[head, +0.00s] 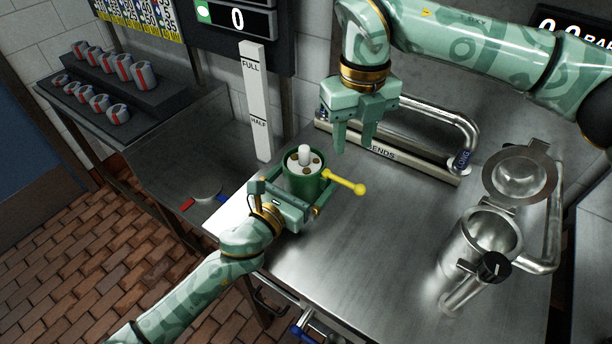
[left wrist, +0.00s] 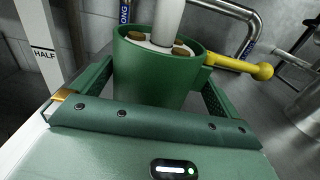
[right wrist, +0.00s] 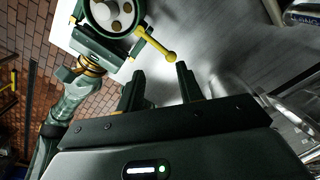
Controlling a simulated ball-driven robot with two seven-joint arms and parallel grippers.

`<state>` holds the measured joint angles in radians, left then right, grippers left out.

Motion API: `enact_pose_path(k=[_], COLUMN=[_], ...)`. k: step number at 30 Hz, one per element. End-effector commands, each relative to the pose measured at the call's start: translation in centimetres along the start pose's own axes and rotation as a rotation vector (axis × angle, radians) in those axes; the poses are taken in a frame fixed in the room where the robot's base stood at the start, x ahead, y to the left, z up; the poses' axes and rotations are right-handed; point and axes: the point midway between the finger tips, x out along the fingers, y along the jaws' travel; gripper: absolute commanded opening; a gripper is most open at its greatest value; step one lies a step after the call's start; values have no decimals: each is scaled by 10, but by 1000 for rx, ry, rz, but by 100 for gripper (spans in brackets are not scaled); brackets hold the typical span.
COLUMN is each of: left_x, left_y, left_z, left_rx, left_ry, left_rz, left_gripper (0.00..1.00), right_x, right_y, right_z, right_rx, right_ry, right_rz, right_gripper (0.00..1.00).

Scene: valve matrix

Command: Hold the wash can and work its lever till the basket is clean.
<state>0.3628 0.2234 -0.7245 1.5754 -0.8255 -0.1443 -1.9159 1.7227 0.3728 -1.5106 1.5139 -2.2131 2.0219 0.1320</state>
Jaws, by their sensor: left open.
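The wash can is a green cylinder (head: 303,187) with a white top, several brown spots and a white centre post. It stands upright on the steel table. Its yellow lever (head: 345,181) sticks out to the right and ends in a ball. My left gripper (head: 292,200) is open, with its fingers on either side of the can. In the left wrist view, the can (left wrist: 150,75) rises between those fingers. My right gripper (head: 354,148) is open and empty above the table, behind the lever. In the right wrist view, the lever (right wrist: 155,45) lies beyond its fingertips. I cannot make out a separate basket.
A white gauge post (head: 256,110) marked FULL and HALF stands behind the can. A rail with a bent steel pipe (head: 440,118) runs along the back. A steel vessel (head: 478,245) with an open lid stands at right. Several cans (head: 117,113) sit on a rack at left. The table's middle is clear.

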Motion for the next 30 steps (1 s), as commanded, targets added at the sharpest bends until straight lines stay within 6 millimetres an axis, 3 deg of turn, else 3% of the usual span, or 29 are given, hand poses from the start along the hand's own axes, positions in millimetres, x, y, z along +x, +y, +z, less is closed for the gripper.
enact_pose_path(k=[4,12,13,17,24,28,30], left_x=[10,12,12,12,12,12,12], left_y=[0,0,0,0,0,0,0], left_z=[0,0,0,0,0,0,0], left_rx=[0,0,0,0,0,0,0], left_ry=[0,0,0,0,0,1,1], left_rz=[0,0,0,0,0,0,0], left_gripper=[100,100,97,61,60,60,60], right_x=[0,0,0,0,0,1,4], right_y=[0,0,0,0,0,-1,-4], right_z=[0,0,0,0,0,-1,-3], right_rx=[0,0,0,0,0,-51,-161], right_ry=[0,0,0,0,0,-7,-22], right_rz=[0,0,0,0,0,4,10], right_gripper=[36,36,36,36,36,3,0])
